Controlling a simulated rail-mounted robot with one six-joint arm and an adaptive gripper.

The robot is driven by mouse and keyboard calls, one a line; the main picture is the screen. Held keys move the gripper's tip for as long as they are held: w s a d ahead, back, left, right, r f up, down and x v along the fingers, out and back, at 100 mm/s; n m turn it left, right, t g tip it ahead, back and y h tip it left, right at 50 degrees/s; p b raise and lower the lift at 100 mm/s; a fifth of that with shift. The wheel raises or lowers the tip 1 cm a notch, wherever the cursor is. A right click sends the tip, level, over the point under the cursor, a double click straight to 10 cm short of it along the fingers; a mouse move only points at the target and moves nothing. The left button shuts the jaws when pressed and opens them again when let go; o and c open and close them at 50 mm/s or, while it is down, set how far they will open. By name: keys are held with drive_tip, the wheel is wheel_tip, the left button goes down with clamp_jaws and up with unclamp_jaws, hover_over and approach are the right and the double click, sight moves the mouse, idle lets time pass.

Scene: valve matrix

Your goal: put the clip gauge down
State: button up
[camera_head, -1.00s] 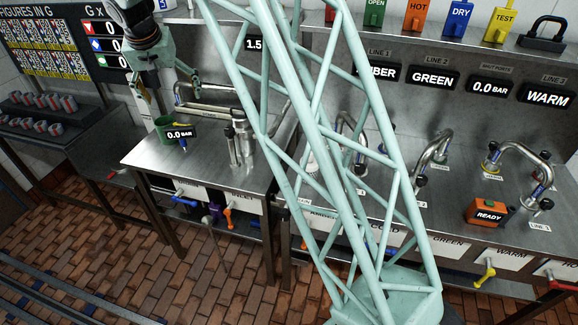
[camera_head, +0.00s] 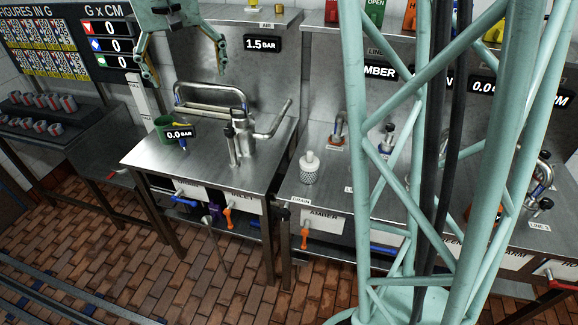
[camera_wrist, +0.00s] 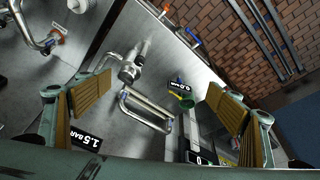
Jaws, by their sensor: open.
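The clip gauge, with its black 0.0 BAR display (camera_head: 180,133), is at the green cup (camera_head: 163,128) on the left steel bench. A small yellow part shows beside the display. Whether the gauge rests in, on or against the cup is unclear. In the wrist view the display (camera_wrist: 180,86) and the green cup (camera_wrist: 187,103) lie between my fingers, farther away. My gripper (camera_head: 187,70) is open and empty, above the back of the left bench, apart from the gauge. It also shows in the wrist view (camera_wrist: 158,100) with its fingers wide apart.
A steel pipe loop (camera_head: 212,96) stands behind the cup. A steel valve fitting (camera_head: 238,135) stands to its right. A white knurled plug (camera_head: 309,168) stands on the right bench. The bench's front (camera_head: 185,155) is bare. My mast hides much of the right bench.

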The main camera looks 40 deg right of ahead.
drive_tip(key=s+r+n, duration=0.1)
drive_tip(key=s+r, duration=0.2)
drive_tip(key=s, duration=0.8)
drive_tip(key=s+r, duration=0.3)
drive_tip(key=s, duration=0.7)
drive_tip(key=s+a+f+n+y, duration=0.1)
drive_tip(key=s+f, duration=0.3)
drive_tip(key=s, duration=2)
drive_tip(key=shift+s+n+y, duration=0.2)
drive_tip(key=shift+n+y, duration=0.1)
drive_tip(key=shift+n, duration=0.5)
drive_tip(key=shift+w+a, duration=0.1)
wheel_tip(320, 180, down, 4)
drive_tip(key=b, duration=0.4)
drive_tip(key=shift+w+f+b, duration=0.15)
drive_tip(key=shift+b, duration=0.2)
